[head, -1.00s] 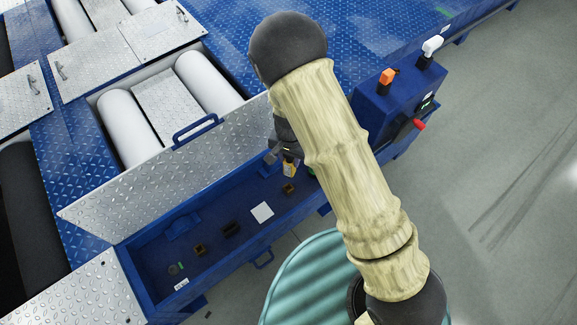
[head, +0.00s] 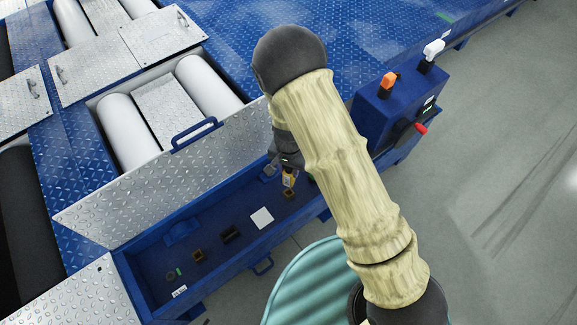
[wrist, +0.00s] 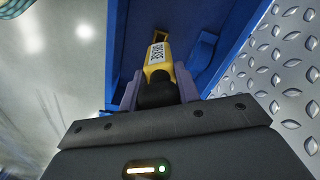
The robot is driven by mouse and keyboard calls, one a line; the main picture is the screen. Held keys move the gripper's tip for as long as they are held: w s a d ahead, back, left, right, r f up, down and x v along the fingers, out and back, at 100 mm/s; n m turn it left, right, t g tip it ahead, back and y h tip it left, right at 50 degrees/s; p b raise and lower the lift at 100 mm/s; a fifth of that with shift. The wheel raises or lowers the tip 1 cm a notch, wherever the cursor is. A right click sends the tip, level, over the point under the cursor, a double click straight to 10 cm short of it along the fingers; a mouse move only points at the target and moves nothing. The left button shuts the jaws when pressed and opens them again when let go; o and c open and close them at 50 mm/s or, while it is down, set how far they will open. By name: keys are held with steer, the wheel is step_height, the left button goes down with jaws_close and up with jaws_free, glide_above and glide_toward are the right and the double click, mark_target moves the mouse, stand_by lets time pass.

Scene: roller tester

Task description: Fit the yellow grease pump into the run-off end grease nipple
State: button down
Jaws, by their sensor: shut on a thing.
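The yellow grease pump (head: 289,178) shows just below my gripper (head: 287,165) in the head view. A small brown square fitting (head: 290,194) lies in the blue trough close to the pump. It also shows in the wrist view (wrist: 165,33), past the pump's far end. The pump looks apart from it. I cannot tell which fitting is the run-off end nipple.
The blue trough (head: 150,262) holds another brown square fitting (head: 198,256), a dark block (head: 230,234) and a white card (head: 262,218). The raised checker-plate lid (head: 130,205) borders it. A control box (head: 385,115) with knobs stands right of my arm.

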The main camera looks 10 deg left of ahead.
mark_target(289, 179)
steer(key=shift+f+b, duration=0.65)
steer(key=shift+f, duration=0.8)
steer(key=shift+f+b, duration=0.4)
steer(key=shift+f, duration=1.45)
stand_by(0.6)
steer(key=c, duration=0.9)
jaws_free()
step_height(289, 179, up, 17)
steer(key=p, duration=0.5)
steer(key=shift+r+p, duration=0.2)
steer(key=shift+p, duration=0.2)
